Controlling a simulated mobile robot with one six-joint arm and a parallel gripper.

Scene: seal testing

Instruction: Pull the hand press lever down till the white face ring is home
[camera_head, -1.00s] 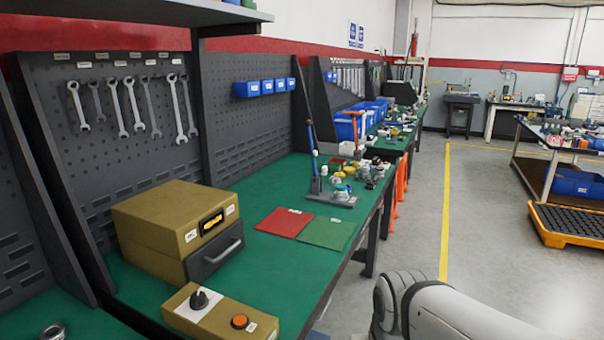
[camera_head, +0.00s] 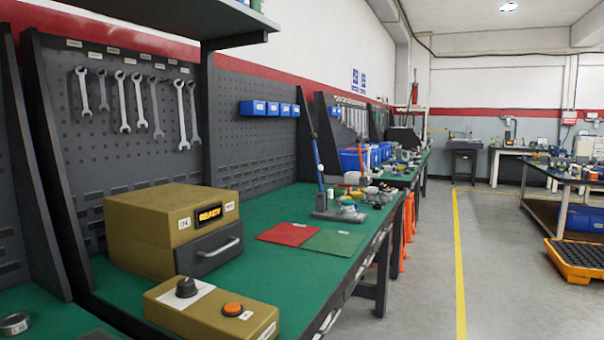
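The hand press (camera_head: 321,190) stands on the green bench top, beyond the red and green mats. Its blue lever (camera_head: 317,150) points up, nearly upright with a slight lean to the left. A grey base plate (camera_head: 338,216) lies at its foot. A small whitish and teal part (camera_head: 349,209) sits on the plate's right end; it is too small to tell whether this includes the white face ring or how it sits. My gripper is not in view.
A red mat (camera_head: 288,234) and a green mat (camera_head: 333,243) lie before the press. A tan tester (camera_head: 165,228) and a control box (camera_head: 210,308) stand nearer. Small parts (camera_head: 378,194) crowd the bench behind the press. The aisle floor (camera_head: 425,290) at right is clear.

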